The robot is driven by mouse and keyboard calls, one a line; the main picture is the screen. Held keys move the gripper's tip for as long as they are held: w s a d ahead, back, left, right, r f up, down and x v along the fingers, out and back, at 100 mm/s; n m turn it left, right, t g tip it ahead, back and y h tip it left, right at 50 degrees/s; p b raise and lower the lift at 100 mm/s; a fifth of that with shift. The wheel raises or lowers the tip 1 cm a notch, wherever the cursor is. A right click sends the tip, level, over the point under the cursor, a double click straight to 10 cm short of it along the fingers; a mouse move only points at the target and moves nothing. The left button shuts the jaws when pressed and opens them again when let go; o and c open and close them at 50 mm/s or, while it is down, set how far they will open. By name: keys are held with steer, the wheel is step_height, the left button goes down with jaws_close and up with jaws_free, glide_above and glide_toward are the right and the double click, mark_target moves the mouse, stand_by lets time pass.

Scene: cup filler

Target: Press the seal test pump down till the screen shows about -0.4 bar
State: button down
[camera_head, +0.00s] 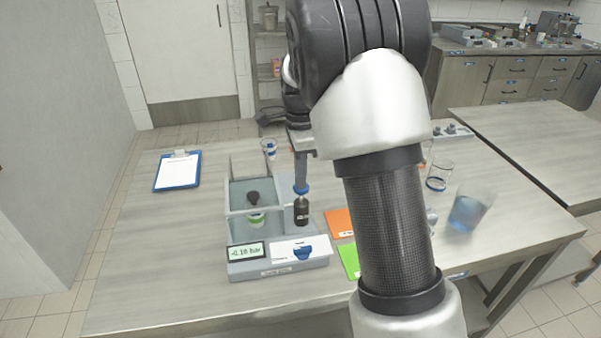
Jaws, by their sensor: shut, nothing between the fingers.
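The seal test device (280,268) stands on the table, left of my arm. Its screen (246,252) reads about -0.16 bar. The pump (301,212) is a dark upright cylinder on the right of the device, with a blue part (302,189) at its top. My gripper (301,182) is directly above the pump, pointing down, and looks shut and in contact with its top; the exact contact is too small to tell. A cup with a green band and dark top (255,217) stands inside the device's clear chamber (232,192).
A blue clipboard (178,170) lies at the left. Orange (340,222) and green (349,259) cards lie right of the device, partly behind my arm. A clear cup (439,176) and a blue-filled container (467,212) stand at the right. The table's front left is clear.

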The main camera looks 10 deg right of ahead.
steer(key=shift+f+b, duration=0.6)
steer(key=shift+f, duration=1.2)
steer(key=shift+s, duration=0.1)
